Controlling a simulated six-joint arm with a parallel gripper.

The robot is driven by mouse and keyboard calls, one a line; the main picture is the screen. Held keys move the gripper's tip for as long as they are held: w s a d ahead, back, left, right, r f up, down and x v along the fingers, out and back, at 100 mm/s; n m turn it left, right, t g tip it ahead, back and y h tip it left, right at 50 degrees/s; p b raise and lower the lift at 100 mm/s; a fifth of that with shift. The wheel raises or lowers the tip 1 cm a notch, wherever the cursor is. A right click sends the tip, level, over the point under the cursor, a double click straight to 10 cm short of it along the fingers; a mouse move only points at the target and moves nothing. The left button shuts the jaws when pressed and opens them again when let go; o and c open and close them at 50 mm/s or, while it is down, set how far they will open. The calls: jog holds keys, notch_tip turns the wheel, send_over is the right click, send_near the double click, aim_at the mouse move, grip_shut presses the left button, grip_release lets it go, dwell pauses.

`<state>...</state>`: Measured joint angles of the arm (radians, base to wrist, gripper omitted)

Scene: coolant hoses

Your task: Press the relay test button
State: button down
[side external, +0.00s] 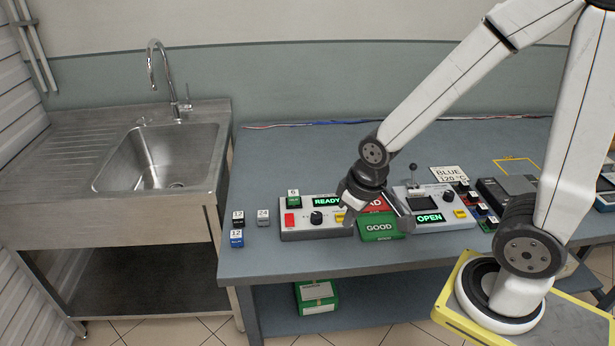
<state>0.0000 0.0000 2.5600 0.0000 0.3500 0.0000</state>
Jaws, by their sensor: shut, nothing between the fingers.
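A pale control box (312,235) stands on the bench with a lit READY display (327,201), a red button (291,219), a black knob (316,217) and a small yellow button (339,218). A second box (437,194) to the right has a lever, a dark window, an OPEN display (429,217) and another yellow button (460,213). The small labels are too fine to read, so I cannot tell which button is the relay test one. My gripper (348,220) is shut and empty, pointing down by the first box's right end. Whether it touches anything is unclear.
A green GOOD tray (380,228) and a partly hidden red tray (379,203) lie between the boxes. Small numbered blocks (237,239) stand at left. A BLUE 120 °C card (449,174) is behind the right box.

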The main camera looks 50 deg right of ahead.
dwell(0.7)
jog(key=n+t, duration=0.7)
jog(key=n, duration=0.1)
send_over(341, 217)
jog(key=shift+s+d+f, duration=0.1)
jog(key=shift+s+f, duration=0.1)
jog(key=shift+f, duration=1.25)
jog(key=shift+s+d+f, duration=0.1)
jog(key=shift+s+f, duration=0.05)
jog(key=shift+f, duration=1.3)
jog(key=shift+f, duration=0.1)
jog(key=shift+f, duration=4.3)
